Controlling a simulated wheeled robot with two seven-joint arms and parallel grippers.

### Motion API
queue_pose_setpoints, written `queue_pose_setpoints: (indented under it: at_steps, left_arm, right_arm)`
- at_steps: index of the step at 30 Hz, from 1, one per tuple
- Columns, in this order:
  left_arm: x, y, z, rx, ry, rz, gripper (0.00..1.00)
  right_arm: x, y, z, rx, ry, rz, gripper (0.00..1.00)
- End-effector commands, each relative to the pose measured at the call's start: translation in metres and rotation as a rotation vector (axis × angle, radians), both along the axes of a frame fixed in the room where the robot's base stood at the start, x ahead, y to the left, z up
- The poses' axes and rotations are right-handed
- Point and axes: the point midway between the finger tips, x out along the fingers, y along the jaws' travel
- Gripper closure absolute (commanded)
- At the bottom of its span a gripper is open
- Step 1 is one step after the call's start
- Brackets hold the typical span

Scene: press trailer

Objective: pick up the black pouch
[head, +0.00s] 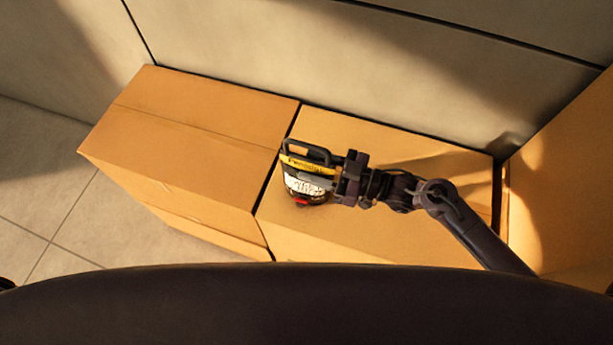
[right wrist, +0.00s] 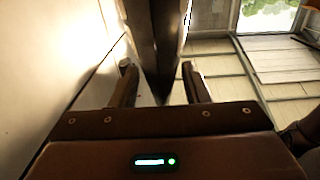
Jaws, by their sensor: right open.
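The black pouch (head: 306,183) has a yellow band, a white printed patch, a red spot and a dark loop at its top. It stands on the right-hand cardboard box (head: 372,231) in the head view. My right gripper (head: 341,178) is at the pouch's right side, coming in from the right. In the right wrist view its two fingers (right wrist: 160,88) are apart. A dark upright shape (right wrist: 163,45), apparently the pouch seen edge-on, is between them. I cannot tell if either finger touches it. My left gripper is not in view.
Another cardboard box (head: 190,150) stands directly left of the pouch's box. A pale wall (head: 420,65) runs close behind both boxes. A tall brown surface (head: 565,180) closes off the right side. Tiled floor (head: 110,225) is clear at the left.

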Motion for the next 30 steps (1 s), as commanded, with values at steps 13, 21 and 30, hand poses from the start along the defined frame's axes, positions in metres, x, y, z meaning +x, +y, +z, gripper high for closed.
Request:
queue_pose_setpoints:
  at_steps: [13, 21, 30]
  left_arm:
    - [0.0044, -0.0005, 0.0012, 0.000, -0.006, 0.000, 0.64]
    - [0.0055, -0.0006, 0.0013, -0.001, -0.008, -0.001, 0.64]
    - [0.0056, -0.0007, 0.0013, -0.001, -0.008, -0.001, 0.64]
  right_arm:
    - [0.0012, 0.0046, -0.0007, -0.001, 0.000, 0.000, 0.77]
    - [0.0011, 0.0045, -0.0006, -0.001, 0.000, 0.000, 1.00]
    - [0.0012, 0.0043, -0.0005, -0.001, 0.000, 0.000, 1.00]
